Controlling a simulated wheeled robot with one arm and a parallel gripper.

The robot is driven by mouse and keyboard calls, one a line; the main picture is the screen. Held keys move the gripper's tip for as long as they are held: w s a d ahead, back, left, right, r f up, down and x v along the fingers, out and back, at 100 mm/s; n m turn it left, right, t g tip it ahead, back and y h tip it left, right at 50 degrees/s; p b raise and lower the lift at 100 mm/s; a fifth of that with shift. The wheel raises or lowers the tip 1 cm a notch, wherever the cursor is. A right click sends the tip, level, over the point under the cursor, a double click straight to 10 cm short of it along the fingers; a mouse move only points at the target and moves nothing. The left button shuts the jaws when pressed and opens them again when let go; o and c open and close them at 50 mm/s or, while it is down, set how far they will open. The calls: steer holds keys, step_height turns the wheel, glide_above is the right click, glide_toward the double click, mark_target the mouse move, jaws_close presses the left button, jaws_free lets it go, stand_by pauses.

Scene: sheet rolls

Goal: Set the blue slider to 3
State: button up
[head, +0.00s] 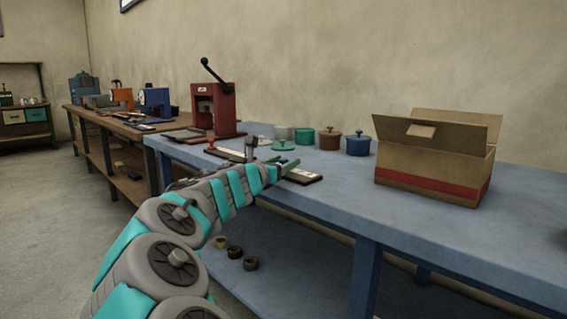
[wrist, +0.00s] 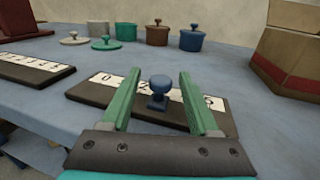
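The blue slider (wrist: 159,88) is a small knob on a dark plate (wrist: 88,92) with a white number strip. A 0 shows near the strip's left end and a 5 near its right end. The knob stands around the middle; the number beside it is partly hidden by it and my fingers. My gripper (wrist: 157,75) is open, with one green finger on each side of the knob and gaps visible between. In the head view my gripper (head: 276,166) is over the table's front edge, and the plate (head: 303,178) shows just beyond it.
A second number plate (wrist: 32,70) lies to the left. Several lidded pots, including a brown one (wrist: 157,33) and a blue one (wrist: 191,38), stand behind. An open cardboard box (head: 430,165) is on the right. The blue table (head: 345,200) is clear between plate and box.

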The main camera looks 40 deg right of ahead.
steer(key=v, duration=0.7)
steer(key=shift+s+a, duration=0.15)
steer(key=shift+a, duration=0.25)
stand_by(0.5)
